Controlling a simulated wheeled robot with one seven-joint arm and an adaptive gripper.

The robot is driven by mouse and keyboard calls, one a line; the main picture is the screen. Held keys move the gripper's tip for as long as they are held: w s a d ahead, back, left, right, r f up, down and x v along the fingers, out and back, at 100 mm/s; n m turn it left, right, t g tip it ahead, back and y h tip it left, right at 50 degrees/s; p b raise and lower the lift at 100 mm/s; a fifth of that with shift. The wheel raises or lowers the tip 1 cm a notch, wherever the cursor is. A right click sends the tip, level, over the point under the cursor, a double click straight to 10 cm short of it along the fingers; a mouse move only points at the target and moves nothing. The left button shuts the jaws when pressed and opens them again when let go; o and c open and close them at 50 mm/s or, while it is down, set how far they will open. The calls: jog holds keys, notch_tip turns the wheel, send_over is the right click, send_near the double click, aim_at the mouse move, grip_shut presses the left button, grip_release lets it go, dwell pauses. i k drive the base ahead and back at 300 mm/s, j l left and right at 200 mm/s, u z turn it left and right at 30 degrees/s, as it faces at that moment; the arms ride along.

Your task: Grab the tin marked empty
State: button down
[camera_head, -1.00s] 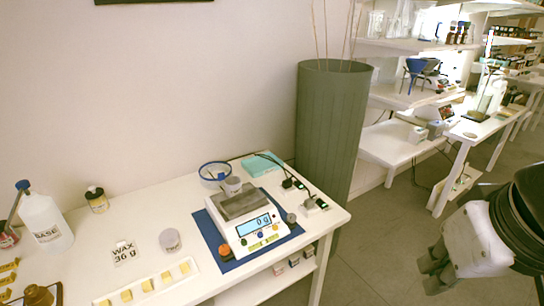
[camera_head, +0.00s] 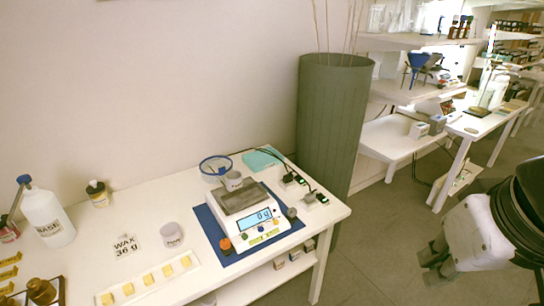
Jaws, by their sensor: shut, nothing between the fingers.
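Two small pale tins show on the table. One tin (camera_head: 172,236) stands on the white table between the wax card and the scale; marks on its front are too small to read. The other tin (camera_head: 233,181) stands on the back of the scale's plate. I cannot tell which is marked empty. My gripper (camera_head: 437,267) is at the lower right, off the table's right side and well away from both tins. Its fingers are shut and hold nothing.
The scale (camera_head: 244,220) sits on a blue mat, its display lit. A card (camera_head: 125,246) reads "WAX 36 g". A tray of yellow cubes (camera_head: 107,299), a white bottle (camera_head: 47,215) and a brass piece (camera_head: 41,291) stand left. A tall green bin (camera_head: 330,130) stands behind the table's right end.

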aim_at(234, 181)
jog(key=i+j, duration=0.95)
